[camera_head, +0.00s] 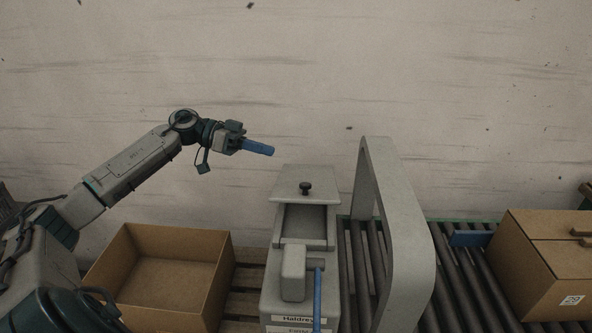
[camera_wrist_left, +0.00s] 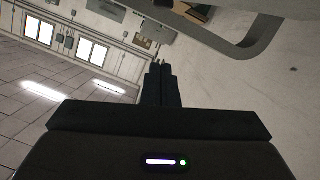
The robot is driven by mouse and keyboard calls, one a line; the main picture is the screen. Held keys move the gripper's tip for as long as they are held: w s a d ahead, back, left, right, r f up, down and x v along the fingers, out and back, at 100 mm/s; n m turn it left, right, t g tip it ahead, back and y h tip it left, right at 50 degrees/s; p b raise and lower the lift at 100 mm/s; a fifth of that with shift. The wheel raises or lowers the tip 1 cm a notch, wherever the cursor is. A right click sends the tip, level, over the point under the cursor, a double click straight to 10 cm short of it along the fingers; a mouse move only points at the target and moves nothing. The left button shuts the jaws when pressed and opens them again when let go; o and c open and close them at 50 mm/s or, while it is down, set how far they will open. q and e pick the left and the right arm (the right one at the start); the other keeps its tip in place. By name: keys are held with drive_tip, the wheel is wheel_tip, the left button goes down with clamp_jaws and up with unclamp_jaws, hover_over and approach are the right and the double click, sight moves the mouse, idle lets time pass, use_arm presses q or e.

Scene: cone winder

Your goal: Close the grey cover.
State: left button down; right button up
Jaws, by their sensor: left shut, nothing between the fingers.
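The grey cover (camera_head: 291,181) is a flat panel with a black knob (camera_head: 305,188). It is at the back of a narrow grey machine (camera_head: 270,285), behind an open recess (camera_head: 305,222). The recess shows uncovered; I cannot tell whether the cover is tilted up or lies slid back. My left gripper (camera_head: 268,150), with blue fingers, is up and to the left of the cover, apart from it. Its fingers are shut and empty. They show dark and together in the left wrist view (camera_wrist_left: 161,75). My right gripper is not in view.
A grey arch (camera_head: 410,240) stands right of the machine over a roller conveyor (camera_head: 455,290). A closed carton (camera_head: 540,265) sits on the rollers at right. An open empty carton (camera_head: 195,245) stands left of the machine. A blue bar (camera_head: 318,295) rises at the machine's front.

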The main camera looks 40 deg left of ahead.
use_arm(q)
drive_tip(key=p, duration=0.3)
hover_over(296, 192)
drive_tip(key=w, duration=0.2)
drive_tip(key=shift+s+a+f, duration=0.15)
drive_tip(key=shift+a+f, duration=0.05)
drive_tip(key=shift+f, duration=0.2)
drive_tip(key=shift+s+a+f, duration=0.1)
drive_tip(key=shift+a+f, duration=0.05)
drive_tip(key=shift+f, duration=0.25)
drive_tip(key=f, duration=0.1)
drive_tip(key=f+p, duration=0.1)
drive_tip(key=shift+s+d+f, duration=0.1)
drive_tip(key=shift+s+f, duration=0.2)
drive_tip(key=shift+s, duration=0.1)
drive_tip(key=shift+s+f+p, duration=0.3)
drive_tip(key=shift+f+p, duration=0.05)
drive_tip(key=shift+f, duration=0.35)
drive_tip(key=shift+d, duration=0.1)
drive_tip(key=shift+w, duration=0.1)
